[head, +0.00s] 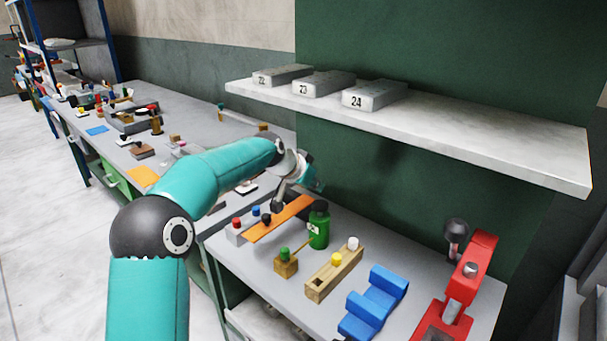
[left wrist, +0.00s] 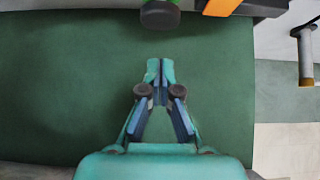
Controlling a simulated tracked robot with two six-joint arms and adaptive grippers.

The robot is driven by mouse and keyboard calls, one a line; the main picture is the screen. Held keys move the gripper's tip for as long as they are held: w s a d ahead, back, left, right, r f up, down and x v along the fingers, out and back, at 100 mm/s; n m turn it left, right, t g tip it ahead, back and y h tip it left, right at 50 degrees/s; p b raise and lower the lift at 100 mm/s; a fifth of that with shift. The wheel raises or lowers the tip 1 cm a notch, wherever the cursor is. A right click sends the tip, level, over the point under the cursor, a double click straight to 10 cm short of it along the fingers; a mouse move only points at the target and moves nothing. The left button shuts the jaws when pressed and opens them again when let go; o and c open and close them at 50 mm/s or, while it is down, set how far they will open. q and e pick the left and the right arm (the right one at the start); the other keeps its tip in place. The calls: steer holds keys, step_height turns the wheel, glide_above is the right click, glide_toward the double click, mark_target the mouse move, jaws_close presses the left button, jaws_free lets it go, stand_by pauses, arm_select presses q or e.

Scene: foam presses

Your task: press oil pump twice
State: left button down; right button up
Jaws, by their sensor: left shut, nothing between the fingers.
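The oil pump (head: 319,228) is a green bottle with a dark top and a pale label, upright on the grey bench. Part of the oil pump (left wrist: 160,15), its dark top and some green, shows at the top edge of the left wrist view. My left gripper (head: 317,187) is just above the bottle, partly hidden by its own wrist in the head view. In the left wrist view the gripper's fingertips (left wrist: 160,68) are together and empty, apart from the dark top in the picture. My right gripper is in neither view.
An orange board (head: 280,218) lies left of the bottle. A wooden block with a green knob (head: 286,265), a wooden holder (head: 332,278), a blue stepped block (head: 375,305) and a red press (head: 465,285) stand nearby. A shelf (head: 450,132) overhangs the bench at the wall.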

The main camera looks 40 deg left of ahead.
mark_target(317, 207)
arm_select(q)
steer(key=shift+w+f, duration=0.2)
steer(key=shift+f, duration=2.05)
step_height(317, 207, down, 2)
steer(key=b, duration=0.2)
steer(key=shift+d+f+b, duration=0.1)
steer(key=shift+f+b, duration=0.05)
steer(key=shift+b, duration=0.2)
steer(key=shift+s, duration=0.1)
